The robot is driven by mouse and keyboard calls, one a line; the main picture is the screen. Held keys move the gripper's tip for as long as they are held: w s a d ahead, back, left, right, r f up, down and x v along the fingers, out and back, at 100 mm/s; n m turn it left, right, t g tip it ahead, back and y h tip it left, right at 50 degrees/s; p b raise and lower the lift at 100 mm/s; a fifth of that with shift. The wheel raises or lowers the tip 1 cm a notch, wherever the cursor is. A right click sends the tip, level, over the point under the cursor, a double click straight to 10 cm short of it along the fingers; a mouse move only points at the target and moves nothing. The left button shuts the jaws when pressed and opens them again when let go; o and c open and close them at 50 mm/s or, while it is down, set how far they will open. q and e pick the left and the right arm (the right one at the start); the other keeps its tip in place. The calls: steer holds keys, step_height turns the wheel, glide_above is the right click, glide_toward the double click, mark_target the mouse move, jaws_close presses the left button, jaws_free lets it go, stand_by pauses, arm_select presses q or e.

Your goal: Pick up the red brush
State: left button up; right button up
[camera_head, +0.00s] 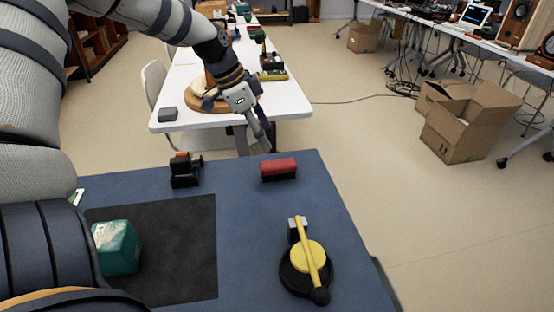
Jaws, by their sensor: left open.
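The red brush (278,168), a small block with a red top and a dark lower part, lies on the blue table top near its far edge, right of the middle. My left gripper (264,137) reaches in from the upper left and hangs above and a little left of the brush, seen beyond it in the picture. It is open and apart from the brush, with nothing seen in it. My right gripper is not in view.
A white table (175,75) stands behind. Cardboard boxes (465,125) stand on the floor at right.

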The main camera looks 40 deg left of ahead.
mark_target(277, 163)
arm_select(q)
steer(key=x, duration=0.3)
steer(key=b+x, duration=0.1)
steer(key=x, duration=0.1)
steer(key=shift+s+d+f, duration=0.25)
steer(key=shift+f, duration=0.15)
steer(key=b+x, duration=0.1)
steer(key=x, duration=0.4)
steer(key=shift+s+a, duration=0.1)
steer(key=shift+s, duration=0.05)
steer(key=shift+w+f, duration=0.2)
steer(key=shift+f, duration=0.1)
steer(key=shift+r, duration=0.3)
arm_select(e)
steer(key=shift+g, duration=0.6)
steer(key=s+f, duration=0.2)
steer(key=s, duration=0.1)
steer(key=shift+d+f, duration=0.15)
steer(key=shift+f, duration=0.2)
arm_select(q)
steer(key=shift+f, duration=0.3)
steer(key=c, duration=1.2)
